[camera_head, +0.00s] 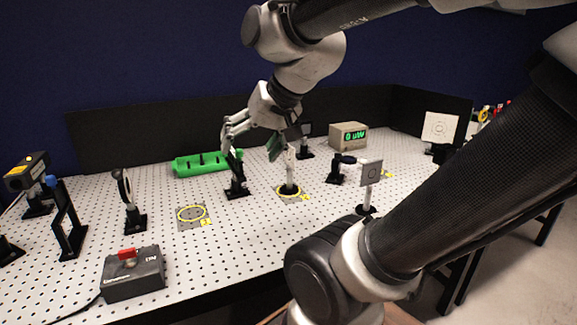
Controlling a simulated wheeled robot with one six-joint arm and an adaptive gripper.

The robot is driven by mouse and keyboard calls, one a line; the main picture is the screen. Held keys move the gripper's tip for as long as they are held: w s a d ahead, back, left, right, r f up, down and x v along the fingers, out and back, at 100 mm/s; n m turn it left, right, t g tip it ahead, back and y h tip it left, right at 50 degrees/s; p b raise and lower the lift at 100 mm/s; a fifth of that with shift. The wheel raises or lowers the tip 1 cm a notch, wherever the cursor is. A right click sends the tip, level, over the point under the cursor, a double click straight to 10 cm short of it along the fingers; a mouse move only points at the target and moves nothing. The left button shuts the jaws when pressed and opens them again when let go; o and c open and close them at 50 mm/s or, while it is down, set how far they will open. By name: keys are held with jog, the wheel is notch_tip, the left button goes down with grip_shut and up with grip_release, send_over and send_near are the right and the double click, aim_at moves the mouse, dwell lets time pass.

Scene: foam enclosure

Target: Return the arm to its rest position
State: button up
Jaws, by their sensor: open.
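My arm reaches across the pegboard optical table (240,235) from the right. My gripper (254,148) hangs above the middle of the table with its fingers spread apart. One finger is at the left, just over a black post mount (237,183). The other is at the right, close to a pale post (290,172) that stands upright inside a yellow ring marking. I cannot tell whether either finger touches these parts. I see nothing held between the fingers.
A second yellow ring (191,213) is empty. A green holder (200,164) and a meter (348,136) reading 0 µW stand at the back. Several optic mounts stand around, including a square plate (371,173). A control box (132,273) with a red switch is at front left.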

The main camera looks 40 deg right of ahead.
jog(key=s+d+f+n+g+h, duration=0.2)
jog(key=s+d+f+n+g, duration=0.1)
jog(key=s, duration=0.5)
jog(key=shift+d+n, duration=0.35)
jog(key=shift+n, duration=0.15)
